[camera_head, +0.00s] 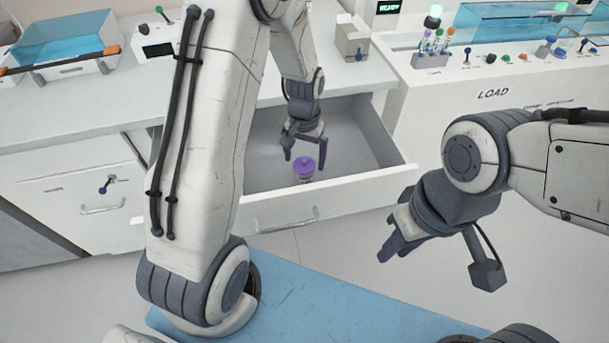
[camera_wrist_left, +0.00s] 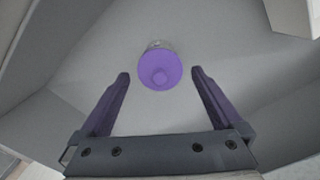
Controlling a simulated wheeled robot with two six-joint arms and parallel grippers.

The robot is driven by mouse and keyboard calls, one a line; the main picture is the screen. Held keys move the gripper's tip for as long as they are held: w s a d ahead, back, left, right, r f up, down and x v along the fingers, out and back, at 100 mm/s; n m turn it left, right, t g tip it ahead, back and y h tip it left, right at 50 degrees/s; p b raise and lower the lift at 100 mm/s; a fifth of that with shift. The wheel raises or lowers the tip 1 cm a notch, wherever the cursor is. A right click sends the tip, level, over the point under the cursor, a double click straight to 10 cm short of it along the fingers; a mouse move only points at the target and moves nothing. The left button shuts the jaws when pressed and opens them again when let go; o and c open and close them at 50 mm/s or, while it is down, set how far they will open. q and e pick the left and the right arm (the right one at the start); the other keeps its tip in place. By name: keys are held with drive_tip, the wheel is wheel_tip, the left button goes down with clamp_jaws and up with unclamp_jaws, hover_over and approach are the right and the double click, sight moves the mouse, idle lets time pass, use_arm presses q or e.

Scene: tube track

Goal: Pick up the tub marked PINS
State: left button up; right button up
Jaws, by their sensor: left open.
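A small tub with a purple lid (camera_head: 303,165) stands in the open drawer; no marking on it can be read. It also shows in the left wrist view (camera_wrist_left: 160,68), seen from above, just beyond the fingertips and between their lines. My left gripper (camera_head: 303,147) reaches down into the drawer, just above and behind the tub in the head view. Its two purple fingers (camera_wrist_left: 160,77) are apart with nothing between them. My right gripper (camera_head: 388,249) hangs in front of the drawer at the right, away from the tub; its finger gap is not clear.
The drawer (camera_head: 350,192) is pulled out, with walls around the tub and free floor beside it. A box (camera_head: 351,42) stands on the counter behind. A machine marked LOAD (camera_head: 492,94) and a tube rack (camera_head: 430,60) are at the right.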

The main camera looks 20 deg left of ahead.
sight(304, 165)
use_arm(q)
wheel_tip(304, 165, down, 6)
drive_tip(key=shift+f+b, duration=0.1)
drive_tip(key=shift+b, duration=0.4)
drive_tip(key=c, duration=1.3)
